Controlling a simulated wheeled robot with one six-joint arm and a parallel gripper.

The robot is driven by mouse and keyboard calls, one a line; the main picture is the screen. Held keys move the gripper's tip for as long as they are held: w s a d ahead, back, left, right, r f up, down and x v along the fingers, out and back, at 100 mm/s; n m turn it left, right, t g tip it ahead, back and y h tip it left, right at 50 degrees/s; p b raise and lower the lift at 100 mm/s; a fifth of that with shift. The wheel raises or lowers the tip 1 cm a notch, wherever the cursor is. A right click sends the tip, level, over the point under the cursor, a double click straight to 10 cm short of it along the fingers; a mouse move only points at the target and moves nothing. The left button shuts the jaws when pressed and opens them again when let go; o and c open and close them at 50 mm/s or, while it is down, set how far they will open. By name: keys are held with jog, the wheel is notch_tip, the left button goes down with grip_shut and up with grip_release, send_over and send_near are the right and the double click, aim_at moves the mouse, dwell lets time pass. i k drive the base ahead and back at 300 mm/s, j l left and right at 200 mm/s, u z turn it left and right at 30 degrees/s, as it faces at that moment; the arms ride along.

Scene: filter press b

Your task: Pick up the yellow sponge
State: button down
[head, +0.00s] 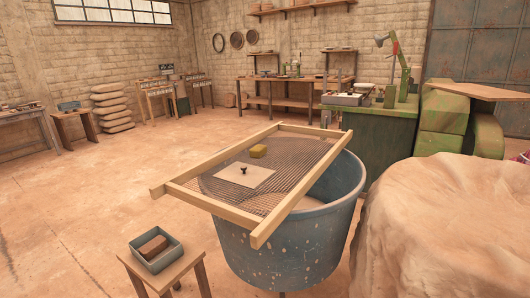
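In the head view the yellow sponge (259,151) is a small block lying on the mesh of a wooden-framed screen (215,158). The screen rests across the top of a large blue tub (285,250). A pale flat board with a small dark knob (244,176) lies on the mesh in front of the sponge. My gripper does not show in this view. The sponge is fully visible with nothing in front of it.
A small stool (190,262) at the lower left holds a blue-grey box with a brown block. A large cloth-covered mound (440,230) stands close on the right. A green bench (385,140) stands behind the tub. The floor at left (70,210) is open.

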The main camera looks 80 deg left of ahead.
aim_at(257, 151)
jog(key=u, duration=2.35)
